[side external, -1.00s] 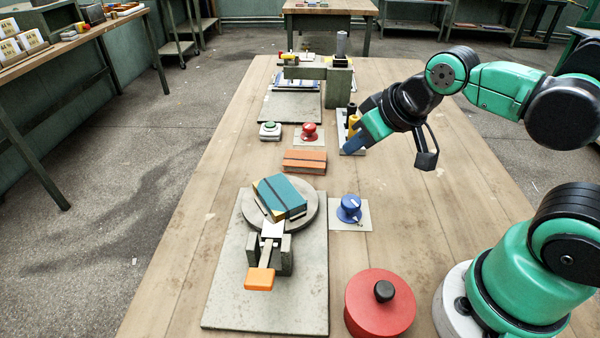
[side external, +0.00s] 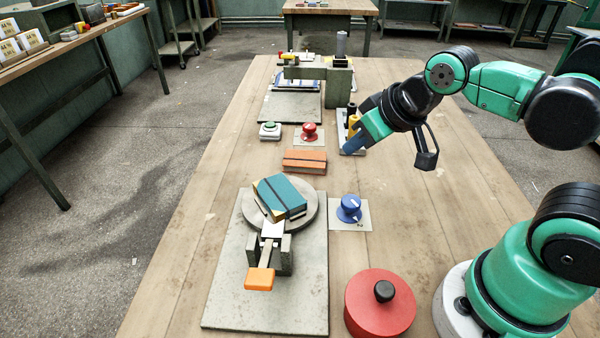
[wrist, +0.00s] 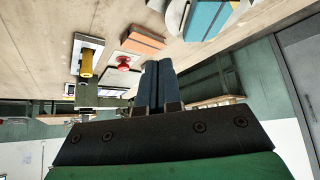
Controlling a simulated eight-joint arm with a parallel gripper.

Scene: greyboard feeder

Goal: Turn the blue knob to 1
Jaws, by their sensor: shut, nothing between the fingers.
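The blue knob (side external: 349,208) stands on a small grey plate (side external: 364,222), right of the turntable, in the side external view. A white pointer line shows on its top; the plate's markings are too small to read. My gripper (side external: 350,148) is beyond the knob, towards the back of the table, apart from it and above the table. Its blue fingers are together and empty. The wrist view also shows the closed fingers (wrist: 158,82) pointing over the table; I cannot make out the blue knob clearly there.
A red round lidded pot (side external: 375,306) stands in front. Bare tabletop (side external: 440,205) lies right of the knob.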

